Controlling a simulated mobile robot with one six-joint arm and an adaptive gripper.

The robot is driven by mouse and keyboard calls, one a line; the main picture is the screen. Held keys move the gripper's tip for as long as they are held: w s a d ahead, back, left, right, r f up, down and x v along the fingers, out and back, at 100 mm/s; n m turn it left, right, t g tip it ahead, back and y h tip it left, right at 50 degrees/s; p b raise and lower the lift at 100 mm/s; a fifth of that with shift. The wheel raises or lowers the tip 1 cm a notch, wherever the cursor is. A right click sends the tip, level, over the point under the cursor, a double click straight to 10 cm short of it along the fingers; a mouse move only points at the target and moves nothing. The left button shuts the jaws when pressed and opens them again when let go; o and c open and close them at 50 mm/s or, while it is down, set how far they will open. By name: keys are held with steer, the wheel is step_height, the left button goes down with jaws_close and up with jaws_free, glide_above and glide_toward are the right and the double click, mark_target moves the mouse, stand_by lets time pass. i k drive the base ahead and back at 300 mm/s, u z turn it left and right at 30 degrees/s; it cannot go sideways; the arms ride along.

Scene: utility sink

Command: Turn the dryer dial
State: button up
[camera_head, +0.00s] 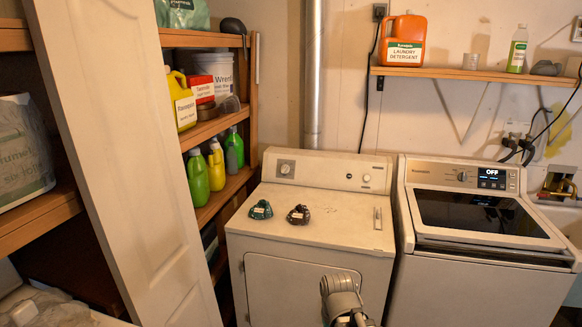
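The white dryer (310,227) stands in the middle of the head view, with its front door shut. Its large round dial (285,168) is on the left of the raised back panel. A smaller round knob (366,178) is on the right of the same panel. The dial's exact pointer position is too small to read. A grey part of my arm shows at the bottom centre, in front of the dryer and well away from the dial. I cannot make out my gripper's fingers in this view.
A washer (488,218) showing OFF stands to the right. A white door panel (120,150) and bottle shelves (228,192) are left. A wall shelf (470,75) holds detergent.

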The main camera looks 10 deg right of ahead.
mark_target(285, 169)
steer(key=i, duration=1.1)
steer(key=u, duration=0.1)
